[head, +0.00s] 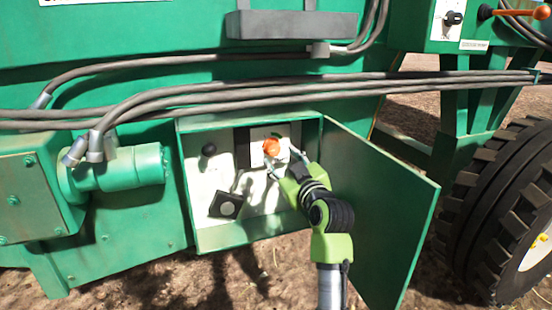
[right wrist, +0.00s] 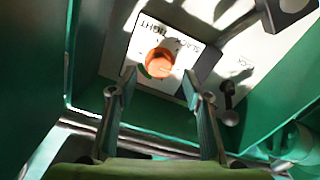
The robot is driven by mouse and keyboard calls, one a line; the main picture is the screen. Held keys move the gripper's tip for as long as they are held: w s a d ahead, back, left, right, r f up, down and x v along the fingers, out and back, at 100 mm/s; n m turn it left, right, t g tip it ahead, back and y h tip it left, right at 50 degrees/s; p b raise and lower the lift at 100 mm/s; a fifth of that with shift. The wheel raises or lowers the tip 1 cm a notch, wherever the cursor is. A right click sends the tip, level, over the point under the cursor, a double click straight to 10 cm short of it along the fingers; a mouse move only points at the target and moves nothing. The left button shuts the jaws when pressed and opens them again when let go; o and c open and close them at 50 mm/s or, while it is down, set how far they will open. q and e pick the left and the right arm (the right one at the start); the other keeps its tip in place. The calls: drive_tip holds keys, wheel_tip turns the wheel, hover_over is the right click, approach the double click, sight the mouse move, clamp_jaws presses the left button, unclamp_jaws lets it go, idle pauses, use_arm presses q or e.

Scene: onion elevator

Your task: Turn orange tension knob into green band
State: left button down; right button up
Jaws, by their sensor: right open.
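The orange tension knob (head: 271,147) sits on a white label plate inside the open green box. In the right wrist view the knob (right wrist: 161,61) shows large, with "SLACK" and "TIGHT" printed on the plate. A small part of the green band (right wrist: 146,73) shows at the knob's edge; the knob hides some of the dial. My right gripper (head: 284,165) reaches into the box. In the right wrist view its open fingers (right wrist: 158,78) point at the knob, one to each side, with gaps beside it. My left gripper is not in view.
The box door (head: 378,215) stands open to the right of my right arm. A black knob (head: 209,150) and a black square switch (head: 226,205) are also in the box. Hoses (head: 250,97) run above it, and a large tyre (head: 500,205) stands at right.

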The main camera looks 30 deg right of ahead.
sight(275, 152)
drive_tip(key=shift+b+x, duration=0.6)
drive_tip(key=shift+x, duration=1.85)
drive_tip(key=c, duration=1.1)
